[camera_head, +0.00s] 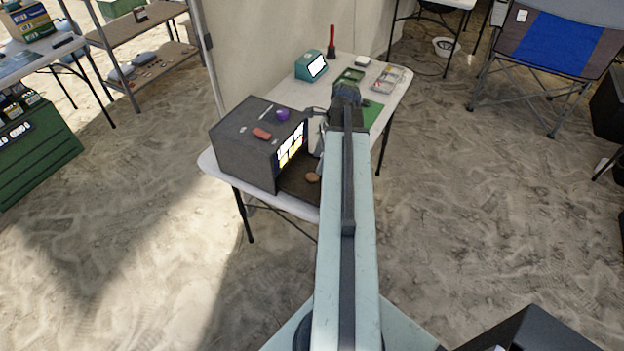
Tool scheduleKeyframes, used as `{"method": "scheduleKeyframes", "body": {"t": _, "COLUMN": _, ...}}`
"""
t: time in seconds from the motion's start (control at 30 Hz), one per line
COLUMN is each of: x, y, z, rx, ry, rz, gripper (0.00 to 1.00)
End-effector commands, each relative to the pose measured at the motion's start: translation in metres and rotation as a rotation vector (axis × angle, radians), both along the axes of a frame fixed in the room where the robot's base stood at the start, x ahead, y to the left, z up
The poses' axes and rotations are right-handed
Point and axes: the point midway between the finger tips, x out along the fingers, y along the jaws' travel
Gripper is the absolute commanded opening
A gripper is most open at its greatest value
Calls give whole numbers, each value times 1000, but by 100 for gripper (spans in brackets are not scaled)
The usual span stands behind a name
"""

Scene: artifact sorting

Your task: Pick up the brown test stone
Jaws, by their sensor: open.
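A small brown, rounded stone (312,177) lies on a dark surface at the near end of the white folding table (295,206), just right of a grey box-shaped device. My arm reaches over the table from the bottom of the view. My gripper (321,164) is partly hidden behind my arm; a grey part of it shows just above and right of the stone. It is open, and the stone appears to lie free of it. Whether the fingertips touch the stone is too small to tell.
The grey device (240,150) with a lit screen carries a reddish piece (261,133) and a purple ball (282,115). A teal device (311,66), a red-handled tool (331,42) and clear trays (388,79) stand farther back. A folding chair (545,60) is at right. Open sand surrounds the table.

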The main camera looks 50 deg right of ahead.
Motion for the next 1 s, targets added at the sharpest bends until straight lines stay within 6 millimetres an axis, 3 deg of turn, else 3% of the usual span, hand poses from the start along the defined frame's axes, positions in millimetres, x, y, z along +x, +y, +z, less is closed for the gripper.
{"method": "scheduleKeyframes", "body": {"t": 0.1, "x": 2, "y": 1, "z": -21, "rx": 0, "ry": 0, "rz": -3, "gripper": 62}}
{"method": "scheduleKeyframes", "body": {"t": 0.33, "x": 3, "y": 2, "z": -28, "rx": 0, "ry": 0, "rz": -5, "gripper": 62}}
{"method": "scheduleKeyframes", "body": {"t": 0.6, "x": 13, "y": 9, "z": -71, "rx": 0, "ry": 0, "rz": -4, "gripper": 62}}
{"method": "scheduleKeyframes", "body": {"t": 0.83, "x": 13, "y": 9, "z": -69, "rx": 0, "ry": 0, "rz": -6, "gripper": 62}}
{"method": "scheduleKeyframes", "body": {"t": 0.87, "x": 13, "y": 9, "z": -69, "rx": 0, "ry": 0, "rz": -6, "gripper": 59}}
{"method": "scheduleKeyframes", "body": {"t": 1.0, "x": 13, "y": 9, "z": -68, "rx": 0, "ry": 0, "rz": -6, "gripper": 20}}
